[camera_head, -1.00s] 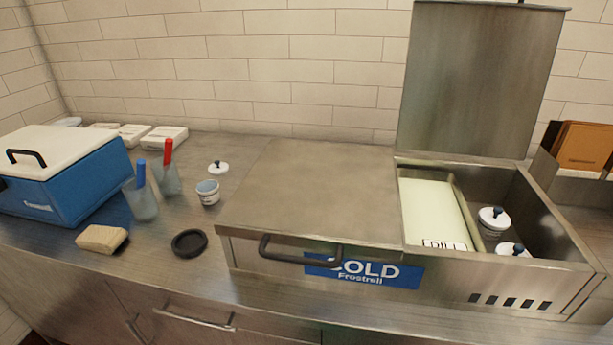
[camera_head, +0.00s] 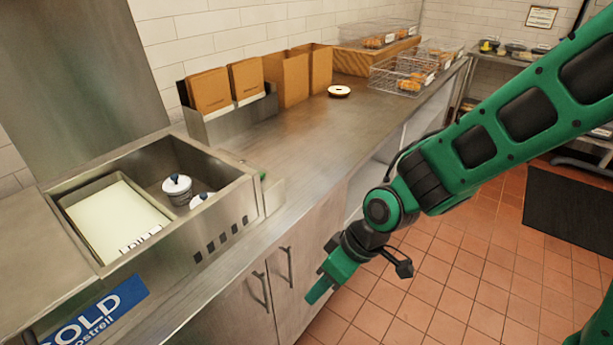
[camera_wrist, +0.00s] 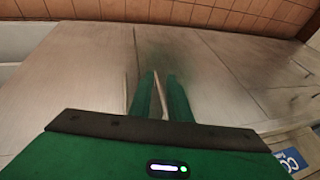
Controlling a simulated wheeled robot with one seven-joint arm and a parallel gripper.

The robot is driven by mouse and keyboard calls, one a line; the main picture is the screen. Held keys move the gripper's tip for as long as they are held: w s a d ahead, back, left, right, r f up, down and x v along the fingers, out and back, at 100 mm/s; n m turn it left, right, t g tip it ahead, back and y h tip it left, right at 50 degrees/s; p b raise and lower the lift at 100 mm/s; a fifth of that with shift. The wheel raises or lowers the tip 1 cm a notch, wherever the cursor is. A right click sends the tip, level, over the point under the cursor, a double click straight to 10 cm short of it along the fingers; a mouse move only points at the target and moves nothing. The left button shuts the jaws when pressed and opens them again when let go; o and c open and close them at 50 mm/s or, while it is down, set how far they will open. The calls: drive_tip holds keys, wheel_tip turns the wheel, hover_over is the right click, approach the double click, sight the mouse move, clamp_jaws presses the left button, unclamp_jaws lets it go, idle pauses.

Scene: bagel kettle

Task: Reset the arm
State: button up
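My green arm reaches in from the right in the head view. My gripper (camera_head: 322,288) hangs in front of the cabinet doors, beyond the counter's front edge, with its fingers pointing down and left. In the wrist view, my two green fingers (camera_wrist: 161,95) stand close together with a narrow gap between them. A thin light strip, seemingly a cabinet handle, shows in the gap. I see no held object.
The steel cold unit (camera_head: 232,228) stands open on the counter, with white lidded pots (camera_head: 177,187) inside. Brown boxes (camera_head: 287,80) and wire baskets (camera_head: 403,75) stand farther back. The counter middle (camera_head: 310,135) is clear. Cabinet handles (camera_head: 285,265) are near my gripper.

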drive_tip(key=w+d+r+m+h, duration=0.1)
drive_tip(key=d+r+m, duration=0.15)
drive_tip(key=d, duration=0.65)
drive_tip(key=w+d+r+m+t+h, duration=0.1)
drive_tip(key=d+r+m+h, duration=0.15)
drive_tip(key=d, duration=0.65)
drive_tip(key=w+d+r+m+h, duration=0.1)
drive_tip(key=d+r+m, duration=0.15)
drive_tip(key=d, duration=0.65)
drive_tip(key=s+d+r+m, duration=0.2)
drive_tip(key=s+d+m, duration=0.3)
drive_tip(key=s+d, duration=0.1)
drive_tip(key=s+d+r+m, duration=0.3)
drive_tip(key=s+d+m, duration=0.2)
drive_tip(key=s+d, duration=0.2)
drive_tip(key=shift+d+r+g, duration=0.35)
drive_tip(key=shift+d+g, duration=0.05)
